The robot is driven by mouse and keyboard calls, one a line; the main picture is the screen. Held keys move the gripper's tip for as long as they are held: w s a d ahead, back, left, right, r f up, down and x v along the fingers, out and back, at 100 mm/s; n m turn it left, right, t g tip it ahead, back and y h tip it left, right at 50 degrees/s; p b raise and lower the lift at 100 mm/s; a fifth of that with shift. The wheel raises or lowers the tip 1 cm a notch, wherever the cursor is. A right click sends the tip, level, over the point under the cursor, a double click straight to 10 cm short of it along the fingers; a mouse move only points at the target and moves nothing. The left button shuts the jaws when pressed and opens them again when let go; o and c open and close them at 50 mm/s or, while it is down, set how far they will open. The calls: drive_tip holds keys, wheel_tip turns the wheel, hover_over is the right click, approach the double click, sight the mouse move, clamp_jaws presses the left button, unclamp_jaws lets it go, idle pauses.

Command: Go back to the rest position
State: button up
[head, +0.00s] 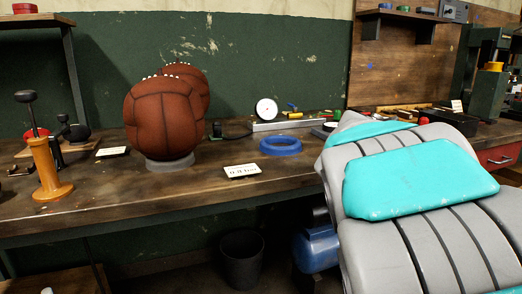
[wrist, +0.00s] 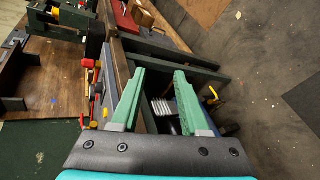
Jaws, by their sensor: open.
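My gripper (wrist: 160,98) shows in the wrist view with its two green fingers spread apart and nothing between them. The wrist view looks past the fingers at a bench edge and the floor. In the head view my grey and turquoise arm (head: 420,180) fills the lower right, in front of the bench, and the gripper itself is not visible there.
An orange stand (head: 46,165) is at the left. A dark bin (head: 241,258) is under the bench. Floor (wrist: 260,50) is open at the wrist view's right.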

drive_tip(key=s+a+f+m+g+y, duration=0.2)
drive_tip(key=s+f+m+g+y, duration=0.15)
drive_tip(key=s+f, duration=0.55)
drive_tip(key=s+a+f+m+g+y, duration=0.1)
drive_tip(key=s+a+f+m+y, duration=0.1)
drive_tip(key=s+a+f, duration=0.2)
drive_tip(key=s+a+f+m+g+y, duration=0.2)
drive_tip(key=s+a+f, duration=0.3)
drive_tip(key=s, duration=0.8)
drive_tip(key=s+a+f+m+g+y, duration=0.1)
drive_tip(key=s+a+f+m+y, duration=0.1)
drive_tip(key=s+a+f, duration=0.3)
drive_tip(key=s+a+y, duration=0.1)
drive_tip(key=s+a, duration=0.3)
drive_tip(key=shift+s+a+f+g, duration=0.15)
drive_tip(key=shift+a+f+g, duration=0.05)
drive_tip(key=shift+a+g, duration=0.2)
